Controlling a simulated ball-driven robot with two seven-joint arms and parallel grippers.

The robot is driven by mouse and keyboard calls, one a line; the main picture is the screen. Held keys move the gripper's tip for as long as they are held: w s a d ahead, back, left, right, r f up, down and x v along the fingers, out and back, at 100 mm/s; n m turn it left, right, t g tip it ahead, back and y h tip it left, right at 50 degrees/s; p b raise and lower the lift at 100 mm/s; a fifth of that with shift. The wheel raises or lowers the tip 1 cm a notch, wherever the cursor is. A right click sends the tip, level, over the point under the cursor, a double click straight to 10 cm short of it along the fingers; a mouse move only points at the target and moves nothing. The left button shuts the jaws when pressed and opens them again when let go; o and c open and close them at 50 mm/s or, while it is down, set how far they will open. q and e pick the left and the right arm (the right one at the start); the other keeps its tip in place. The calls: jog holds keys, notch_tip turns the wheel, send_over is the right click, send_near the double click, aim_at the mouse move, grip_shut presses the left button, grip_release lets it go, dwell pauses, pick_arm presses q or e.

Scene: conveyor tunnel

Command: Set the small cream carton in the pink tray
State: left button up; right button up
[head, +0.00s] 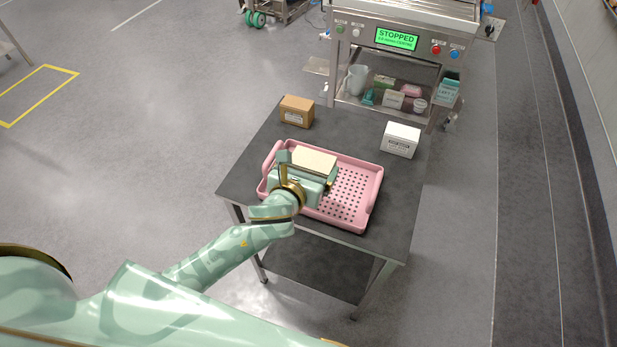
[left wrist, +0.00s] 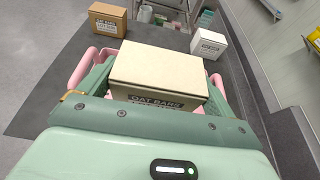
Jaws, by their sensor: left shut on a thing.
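The small cream carton (head: 314,160) is held between the fingers of my left gripper (head: 309,174), over the left part of the pink tray (head: 352,220). In the left wrist view the carton (left wrist: 158,75) fills the space between the fingers, and part of its dark "OAT BARS" label shows. The tray has a perforated floor, and its visible floor to the right is bare. The carton's underside is hidden, so I cannot tell whether it touches the tray floor. My right gripper is not in either view.
The tray sits on a dark table (head: 259,160). A brown box (head: 296,111) and a white box (head: 400,139) stand behind it, at left and right. Beyond is a steel machine with a green "STOPPED" screen (head: 396,39) and a shelf of small goods.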

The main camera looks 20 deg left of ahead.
pick_arm(q)
jog(key=w+f, duration=0.1)
jog(key=w+a+f+b, duration=0.1)
jog(key=f, duration=0.1)
jog(key=w+f+b, duration=0.1)
jog(key=w+f, duration=0.1)
jog(key=shift+a, duration=0.25)
jog(key=shift+w+a+f+b, duration=0.15)
jog(key=shift+w+f+b, duration=0.25)
jog(key=shift+w, duration=0.15)
jog(key=f, duration=0.1)
jog(key=f+b, duration=0.1)
jog(key=f, duration=0.1)
jog(key=shift+w+a+f+b, duration=0.1)
jog(key=shift+w+f+b, duration=0.15)
jog(key=shift+f+b, duration=0.15)
jog(key=shift+r, duration=0.1)
jog(key=o, duration=1)
jog(key=shift+o, duration=0.5)
